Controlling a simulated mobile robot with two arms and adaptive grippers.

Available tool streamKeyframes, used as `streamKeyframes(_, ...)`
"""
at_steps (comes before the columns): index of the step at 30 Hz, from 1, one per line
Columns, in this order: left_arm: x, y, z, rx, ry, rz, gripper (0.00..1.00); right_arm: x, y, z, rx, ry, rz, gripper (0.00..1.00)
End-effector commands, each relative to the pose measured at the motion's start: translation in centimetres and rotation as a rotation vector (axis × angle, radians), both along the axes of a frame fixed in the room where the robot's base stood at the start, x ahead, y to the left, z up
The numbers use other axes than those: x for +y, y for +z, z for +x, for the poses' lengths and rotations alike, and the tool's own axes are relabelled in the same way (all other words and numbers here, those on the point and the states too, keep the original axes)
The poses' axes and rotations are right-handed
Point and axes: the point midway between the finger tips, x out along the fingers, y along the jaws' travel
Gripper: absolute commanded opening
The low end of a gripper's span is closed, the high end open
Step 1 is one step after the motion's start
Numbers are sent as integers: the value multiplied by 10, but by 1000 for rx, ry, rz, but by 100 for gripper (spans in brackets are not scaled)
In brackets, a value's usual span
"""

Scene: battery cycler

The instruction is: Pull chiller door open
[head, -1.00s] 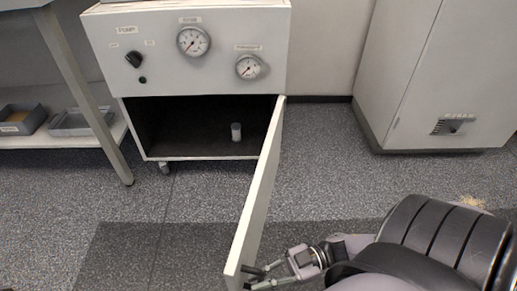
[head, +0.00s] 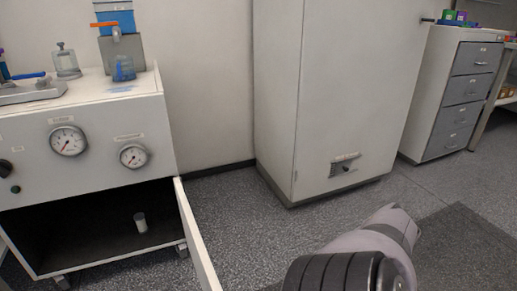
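A white cabinet (head: 95,135) with two dial gauges stands at the left in the head view. I take it to be the chiller, but no label that I can read confirms this. Its door (head: 197,240) is swung wide open toward me, and its near end is cut off by the bottom edge. The dark interior (head: 85,230) is exposed, with a small white cup (head: 140,222) inside. Part of my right arm shows at the bottom, right of the door. My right gripper is out of the picture, and my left gripper is not in view.
A tall pale cabinet (head: 345,90) stands against the wall at centre right. A grey drawer unit (head: 460,95) is beyond it. Bottles and a blue container (head: 115,18) sit on the gauge cabinet. Speckled floor (head: 245,215) is clear between the open door and the tall cabinet.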

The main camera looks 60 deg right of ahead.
Motion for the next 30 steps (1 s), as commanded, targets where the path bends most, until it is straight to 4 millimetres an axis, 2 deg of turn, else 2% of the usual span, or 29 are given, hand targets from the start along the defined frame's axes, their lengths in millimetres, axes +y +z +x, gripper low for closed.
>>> streamKeyframes(7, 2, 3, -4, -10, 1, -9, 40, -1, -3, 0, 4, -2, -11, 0)
streamKeyframes(8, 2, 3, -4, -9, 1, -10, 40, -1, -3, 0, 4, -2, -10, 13)
streamKeyframes(17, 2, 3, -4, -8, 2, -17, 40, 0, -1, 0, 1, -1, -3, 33)
streamKeyframes(26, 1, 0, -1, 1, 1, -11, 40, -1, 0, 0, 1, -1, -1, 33)
streamKeyframes(30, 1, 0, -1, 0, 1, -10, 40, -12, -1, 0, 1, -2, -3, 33)
